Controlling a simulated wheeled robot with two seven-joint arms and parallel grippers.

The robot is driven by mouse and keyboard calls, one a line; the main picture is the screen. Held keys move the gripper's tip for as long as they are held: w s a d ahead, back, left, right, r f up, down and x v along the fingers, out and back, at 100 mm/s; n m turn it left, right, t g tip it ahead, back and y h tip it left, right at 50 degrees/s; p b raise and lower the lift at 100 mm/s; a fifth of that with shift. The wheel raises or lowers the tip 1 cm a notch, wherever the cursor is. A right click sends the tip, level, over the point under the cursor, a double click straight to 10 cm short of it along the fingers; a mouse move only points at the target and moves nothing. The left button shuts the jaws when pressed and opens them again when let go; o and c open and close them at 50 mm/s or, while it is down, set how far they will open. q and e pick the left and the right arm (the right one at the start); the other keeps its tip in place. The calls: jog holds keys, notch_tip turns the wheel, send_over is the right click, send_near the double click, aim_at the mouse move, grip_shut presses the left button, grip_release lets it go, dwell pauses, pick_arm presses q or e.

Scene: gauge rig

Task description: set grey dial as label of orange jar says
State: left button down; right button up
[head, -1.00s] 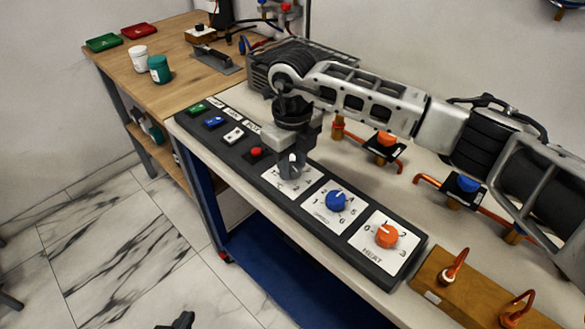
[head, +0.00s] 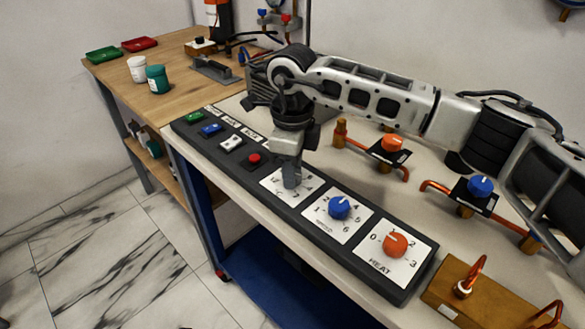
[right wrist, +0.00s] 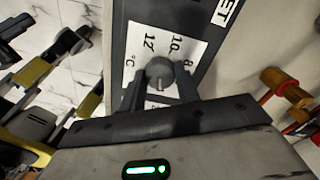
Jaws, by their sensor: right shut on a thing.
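The grey dial (right wrist: 160,70) sits on a white plate marked 12, 10, 8 and °C. Its pale pointer line points toward the bottom of the right wrist view. My right gripper (head: 291,180) reaches down onto that plate in the head view, where its fingers hide most of the dial. In the right wrist view the two dark fingers (right wrist: 160,88) are shut on the dial from both sides. The plate's lower part is hidden by the gripper. I see no jar that is clearly orange, and no label is readable. My left gripper is not in view.
A blue dial (head: 340,207) and an orange dial (head: 395,244) share the black panel with a red button (head: 254,159) and several switches. Copper pipes with valves stand behind. A white jar (head: 137,69) and a teal jar (head: 157,79) stand on the wooden bench.

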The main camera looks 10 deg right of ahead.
jog(key=o, duration=1)
notch_tip(320, 180, up, 16)
jog(key=shift+r+b, duration=0.1)
jog(key=shift+b, duration=0.25)
